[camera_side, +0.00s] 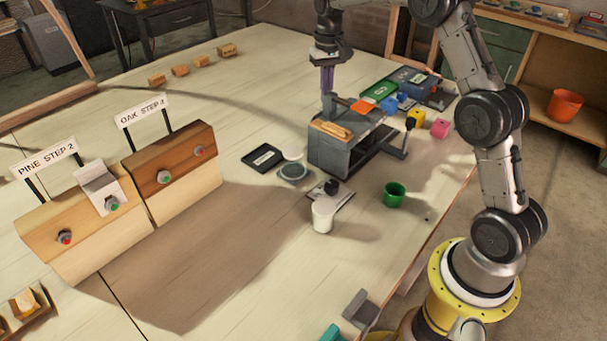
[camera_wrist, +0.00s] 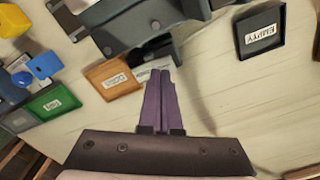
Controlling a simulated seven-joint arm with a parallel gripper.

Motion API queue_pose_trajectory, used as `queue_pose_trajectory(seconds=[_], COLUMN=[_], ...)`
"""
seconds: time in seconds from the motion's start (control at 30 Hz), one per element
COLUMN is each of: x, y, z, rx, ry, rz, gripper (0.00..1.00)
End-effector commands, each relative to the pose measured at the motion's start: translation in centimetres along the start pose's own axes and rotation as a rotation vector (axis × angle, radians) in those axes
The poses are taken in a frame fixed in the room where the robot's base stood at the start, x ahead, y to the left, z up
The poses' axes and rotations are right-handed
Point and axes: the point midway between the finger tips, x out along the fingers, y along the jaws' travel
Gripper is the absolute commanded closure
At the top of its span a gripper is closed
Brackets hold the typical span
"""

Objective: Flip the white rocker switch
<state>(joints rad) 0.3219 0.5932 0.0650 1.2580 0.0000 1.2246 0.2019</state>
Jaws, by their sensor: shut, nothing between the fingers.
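No part is clearly readable as a white rocker switch. A white angled piece (camera_side: 98,188) sits on the front of the wooden box signed PINE STEP 2 (camera_side: 60,235), above a green button. A small pale plate with a black knob (camera_side: 332,187) lies behind a white cup (camera_side: 322,215); its details are too small to tell. My gripper (camera_side: 327,91) has purple fingers, shut and empty, pointing down over the far side of the grey vise (camera_side: 345,150). In the wrist view the shut fingers (camera_wrist: 161,72) show beside an orange tray (camera_wrist: 113,78).
A second box signed OAK STEP 1 (camera_side: 172,175) stands right of the pine one. A black tray labelled EMPTY (camera_wrist: 261,33), a green cup (camera_side: 394,194), and yellow (camera_side: 416,118) and pink (camera_side: 440,128) blocks surround the vise.

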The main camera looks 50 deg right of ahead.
Motion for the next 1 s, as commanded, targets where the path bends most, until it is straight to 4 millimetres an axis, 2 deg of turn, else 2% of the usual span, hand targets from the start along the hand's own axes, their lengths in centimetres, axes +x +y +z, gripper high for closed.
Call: queue_pose_trajectory(seconds=[1.0], x=[1.4], y=[0.0], z=[0.1], rx=[0.000], ry=[-0.001], rz=[0.000], gripper=[1.00])
